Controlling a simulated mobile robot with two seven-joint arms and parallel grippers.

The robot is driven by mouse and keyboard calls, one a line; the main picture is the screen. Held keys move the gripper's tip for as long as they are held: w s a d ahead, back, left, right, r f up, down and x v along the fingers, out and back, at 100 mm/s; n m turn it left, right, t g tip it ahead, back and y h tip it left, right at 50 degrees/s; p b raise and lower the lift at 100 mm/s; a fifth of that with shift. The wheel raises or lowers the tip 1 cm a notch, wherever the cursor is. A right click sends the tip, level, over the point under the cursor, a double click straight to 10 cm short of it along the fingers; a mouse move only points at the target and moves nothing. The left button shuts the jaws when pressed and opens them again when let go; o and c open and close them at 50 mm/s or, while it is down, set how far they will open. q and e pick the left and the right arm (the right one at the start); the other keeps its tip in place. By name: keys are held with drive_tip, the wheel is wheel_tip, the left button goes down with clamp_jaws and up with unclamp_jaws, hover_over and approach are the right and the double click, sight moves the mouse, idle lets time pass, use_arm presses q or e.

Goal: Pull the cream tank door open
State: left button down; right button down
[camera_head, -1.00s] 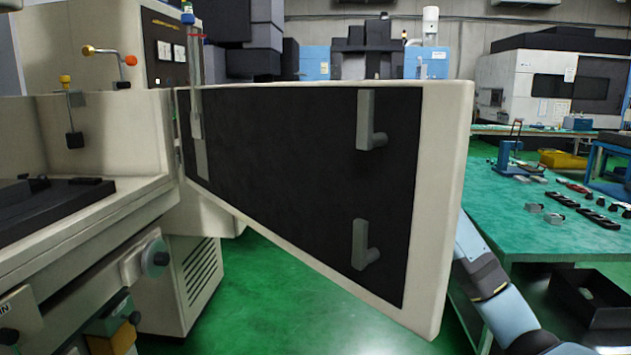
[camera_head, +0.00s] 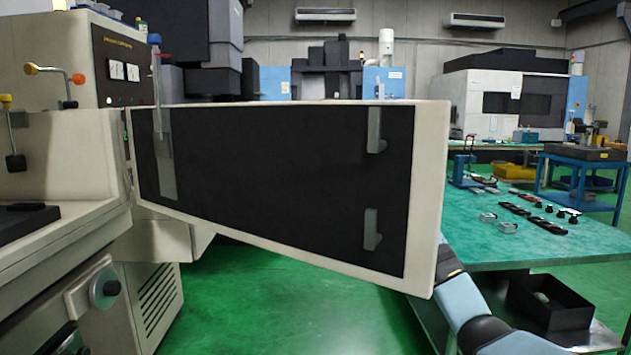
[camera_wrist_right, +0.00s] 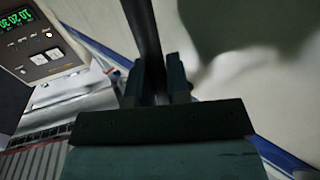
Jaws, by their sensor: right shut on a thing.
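The cream tank door (camera_head: 427,200) stands swung out from the machine, its inner face with a black panel (camera_head: 280,190) towards me in the head view. Its hinge side is at the left, by the tank. My right arm comes up from the lower right and passes behind the door's free end, so the head view hides the right gripper. In the right wrist view my right gripper (camera_wrist_right: 156,80) is shut on a dark bar handle (camera_wrist_right: 143,30), with the cream door surface (camera_wrist_right: 230,85) beside it. My left gripper is not in view.
The cream machine body (camera_head: 60,160) with a control panel is at the left. A green-topped table (camera_head: 510,235) with small parts stands at the right, close to my right arm. A black open box (camera_head: 550,305) is below it. Green floor (camera_head: 300,325) lies clear beneath the door.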

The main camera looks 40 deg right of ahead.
drive_tip(key=c, duration=1.1)
unclamp_jaws()
drive_tip(key=shift+w+a, duration=0.1)
drive_tip(key=v, duration=1.4)
drive_tip(key=shift+w, duration=0.1)
